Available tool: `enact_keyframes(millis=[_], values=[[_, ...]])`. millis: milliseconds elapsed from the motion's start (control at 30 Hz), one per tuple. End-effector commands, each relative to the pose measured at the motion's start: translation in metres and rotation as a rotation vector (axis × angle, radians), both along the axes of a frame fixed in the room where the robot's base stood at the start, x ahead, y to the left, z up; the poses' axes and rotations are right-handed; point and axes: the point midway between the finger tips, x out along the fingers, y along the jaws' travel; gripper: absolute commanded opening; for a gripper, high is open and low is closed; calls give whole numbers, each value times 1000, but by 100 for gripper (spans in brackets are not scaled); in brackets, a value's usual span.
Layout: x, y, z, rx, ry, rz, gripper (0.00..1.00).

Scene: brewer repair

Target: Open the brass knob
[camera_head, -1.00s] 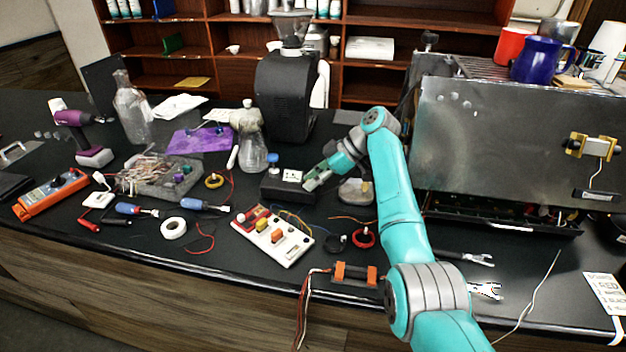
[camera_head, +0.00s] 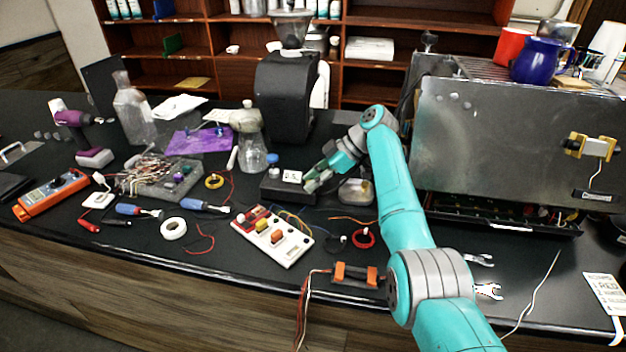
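I cannot clearly make out a brass knob in this view. My gripper (camera_head: 312,184) is at the middle of the bench, pointing left and down, beside the right end of a small black box (camera_head: 287,190) with a white label on top. The fingers are small and partly covered by the teal arm, so I cannot tell their opening or whether they touch the box. A small rounded clear dish (camera_head: 356,191) lies just right of the gripper. A steel brewer (camera_head: 510,140) stands at the right, with a yellow-and-white fitting (camera_head: 590,148) on its front.
A glass flask (camera_head: 252,150) and a black grinder (camera_head: 287,95) stand behind the box. A white switch panel (camera_head: 272,237) and a red ring (camera_head: 363,237) lie in front. A blue mug (camera_head: 540,60) stands on the brewer. My arm crosses the front edge.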

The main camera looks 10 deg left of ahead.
Motion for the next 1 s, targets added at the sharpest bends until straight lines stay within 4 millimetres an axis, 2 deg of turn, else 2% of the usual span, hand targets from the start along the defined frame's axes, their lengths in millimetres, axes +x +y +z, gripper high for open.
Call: enact_keyframes(millis=[433, 1000], values=[[-1, 0, -1, 0, -1, -78, 32], [-5, 1, -1, 1, -3, -453, 32]])
